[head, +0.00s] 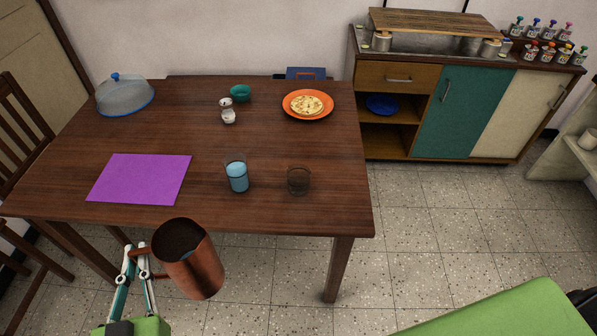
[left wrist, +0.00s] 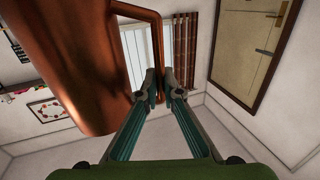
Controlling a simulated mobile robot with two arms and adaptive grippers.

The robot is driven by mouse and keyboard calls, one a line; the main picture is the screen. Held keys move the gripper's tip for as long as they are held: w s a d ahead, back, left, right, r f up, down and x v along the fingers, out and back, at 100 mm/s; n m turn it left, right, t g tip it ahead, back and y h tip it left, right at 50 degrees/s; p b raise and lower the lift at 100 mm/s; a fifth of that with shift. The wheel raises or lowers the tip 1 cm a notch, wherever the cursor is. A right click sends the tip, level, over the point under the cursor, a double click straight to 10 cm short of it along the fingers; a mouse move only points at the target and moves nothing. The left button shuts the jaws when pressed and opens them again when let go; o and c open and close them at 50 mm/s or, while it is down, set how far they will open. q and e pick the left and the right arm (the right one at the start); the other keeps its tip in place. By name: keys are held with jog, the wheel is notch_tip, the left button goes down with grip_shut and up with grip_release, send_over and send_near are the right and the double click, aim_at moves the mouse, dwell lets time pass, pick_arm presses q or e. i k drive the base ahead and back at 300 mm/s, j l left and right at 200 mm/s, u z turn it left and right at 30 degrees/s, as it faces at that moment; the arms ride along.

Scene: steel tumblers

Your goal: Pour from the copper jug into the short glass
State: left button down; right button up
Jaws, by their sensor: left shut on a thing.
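The copper jug (head: 200,272) is in front of the table's near edge, over the floor. Its open mouth faces up toward the head camera, and a small bluish patch shows in its dark inside. My left gripper (head: 139,252) is shut on the jug's handle, at the jug's left side. In the left wrist view the fingers (left wrist: 161,86) close on the handle, with the copper body (left wrist: 85,60) at upper left. The short glass (head: 299,181), dark and see-through, stands upright near the table's front right and looks empty. My right gripper is not in view.
A taller glass with blue liquid (head: 237,177) stands left of the short glass. A purple mat (head: 140,179) lies at left on the table (head: 265,142). Farther back are a shaker (head: 228,112), a teal bowl (head: 240,92), an orange plate (head: 308,116) and a domed cover (head: 125,95).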

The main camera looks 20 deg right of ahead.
aim_at(297, 174)
jog(key=l+u, duration=0.15)
jog(key=u, duration=0.2)
jog(key=l+u, duration=0.2)
jog(key=u, duration=0.15)
jog(key=l+u, duration=0.2)
jog(key=l, duration=0.4)
jog(key=k+l+u, duration=0.15)
jog(key=l, duration=0.5)
jog(key=l+u, duration=0.2)
jog(key=l, duration=1.45)
jog(key=i, duration=0.2)
